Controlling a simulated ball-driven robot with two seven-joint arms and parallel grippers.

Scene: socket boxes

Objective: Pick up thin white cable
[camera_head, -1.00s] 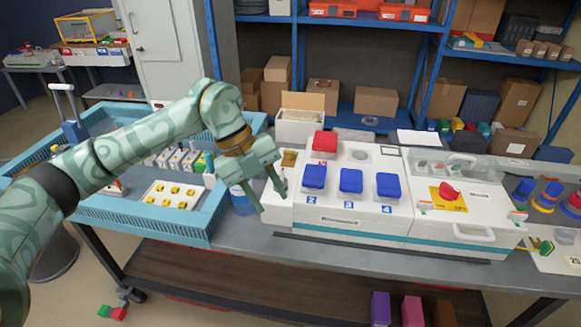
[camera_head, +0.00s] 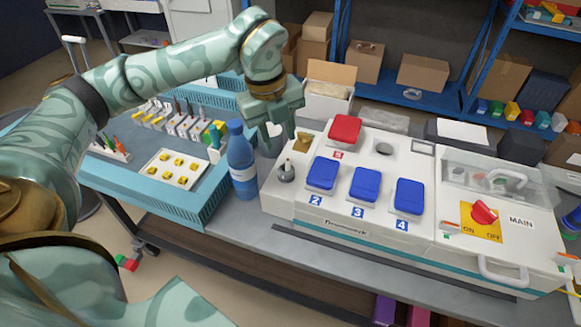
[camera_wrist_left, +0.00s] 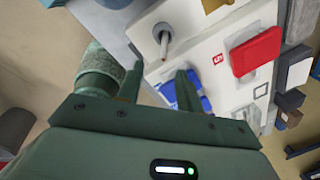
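I cannot make out a thin white cable in either view. A small white patch shows between the fingers in the head view, but I cannot tell what it is. My left gripper (camera_head: 277,137) is above the left back corner of the white socket box (camera_head: 330,222), beside the blue bottle's cap. In the left wrist view the two fingers of this gripper (camera_wrist_left: 160,72) are apart with nothing visibly held. My right gripper is out of view.
The blue bottle (camera_head: 241,165) stands left of the box. Blue lids (camera_head: 365,185) and a red lid (camera_head: 345,129) sit on the box, with a red switch (camera_head: 484,212) at right. A blue tray (camera_head: 150,195) is at left. An open carton (camera_head: 328,90) stands behind.

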